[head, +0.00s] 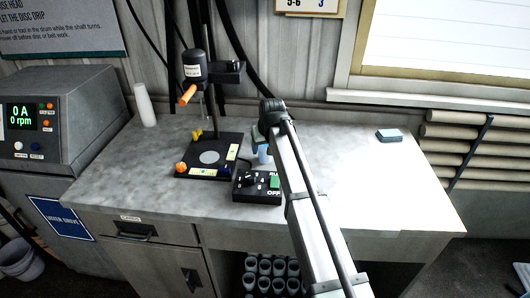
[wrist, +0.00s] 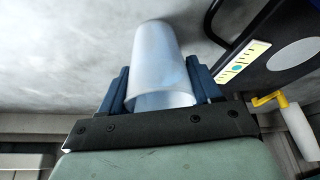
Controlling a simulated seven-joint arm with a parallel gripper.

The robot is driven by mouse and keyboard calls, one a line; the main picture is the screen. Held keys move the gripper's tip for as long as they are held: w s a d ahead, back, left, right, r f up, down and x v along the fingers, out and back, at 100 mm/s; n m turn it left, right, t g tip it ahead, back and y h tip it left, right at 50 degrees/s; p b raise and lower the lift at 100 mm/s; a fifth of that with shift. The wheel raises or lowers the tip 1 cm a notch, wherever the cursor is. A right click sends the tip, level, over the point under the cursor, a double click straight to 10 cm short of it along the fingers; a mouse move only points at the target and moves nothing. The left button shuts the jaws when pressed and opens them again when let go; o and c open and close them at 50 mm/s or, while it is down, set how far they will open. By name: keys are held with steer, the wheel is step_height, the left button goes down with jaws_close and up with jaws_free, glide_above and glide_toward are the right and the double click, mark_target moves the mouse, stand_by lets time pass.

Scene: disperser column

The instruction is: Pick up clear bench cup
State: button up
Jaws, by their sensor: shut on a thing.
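The clear bench cup (wrist: 160,62) is a translucent, pale bluish cup in the wrist view. My gripper (wrist: 160,88) has a dark blue finger on each side of it, shut on the cup. In the head view a small pale blue part of the cup (head: 263,154) shows beside my gripper (head: 258,140), over the counter right of the stand. My arm hides most of the gripper there. I cannot tell whether the cup touches the counter.
The disperser stand (head: 186,172) with its dark base is close on the left. A control box (head: 257,186) with a green switch sits in front. A white cup stack (head: 145,105) stands at the back left. The counter's right side (head: 380,185) is mostly clear, with a blue sponge-like block (head: 389,135).

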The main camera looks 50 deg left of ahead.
steer(key=shift+r, duration=0.1)
step_height(320, 180, up, 10)
steer(key=shift+f, duration=0.1)
stand_by(0.5)
